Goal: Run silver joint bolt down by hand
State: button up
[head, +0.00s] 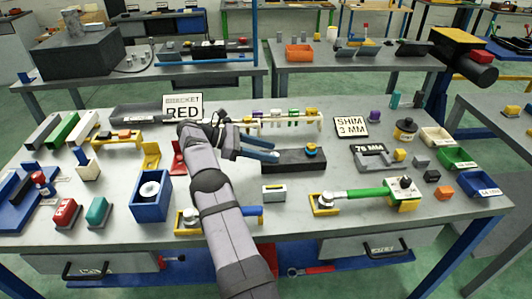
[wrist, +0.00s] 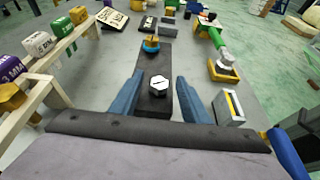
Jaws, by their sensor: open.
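The silver joint bolt (wrist: 158,84) shows a pale hex head on a long black block (wrist: 153,106) in the wrist view. My gripper (wrist: 160,76) is open, its two blue fingers on either side of the bolt with visible gaps.
A rack with coloured labelled pieces (wrist: 38,44) runs along the left in the wrist view. A small yellow-and-grey level-like block (head: 274,194) sits close in front of the black block. A blue box (head: 151,198) stands left.

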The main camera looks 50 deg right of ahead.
notch_tip(320, 180, up, 9)
jog(key=p, duration=0.1)
jog(key=shift+r, duration=0.2)
dwell(0.5)
jog(key=w+a+f+t, duration=0.2)
jog(key=w+a+t, duration=0.2)
jog(key=w+a, duration=0.25)
jog(key=s+a+f+m+t+y, duration=0.1)
jog(key=s+a+f+y, duration=0.1)
jog(key=a, duration=0.7)
jog(key=s+a+f+m+t+y+p, duration=0.1)
jog(key=s+a, duration=0.3)
jog(key=a, duration=0.5)
jog(key=s+a+f+m+t+y+p, duration=0.1)
jog(key=s+a+f+m+t+y, duration=0.1)
jog(key=a, duration=0.7)
jog(key=shift+s+f+t+y, duration=0.3)
jog(key=shift+s+f+y, duration=0.2)
jog(key=shift+y, duration=0.4)
jog(key=s+a+f+m+t+y, duration=0.1)
jog(key=s+a+f+m, duration=0.3)
jog(key=s+a, duration=0.6)
jog(key=shift+s+a+m+y+p, duration=0.2)
jog(key=shift+s+m+y+p, duration=0.25)
jog(key=shift+s+y, duration=0.55)
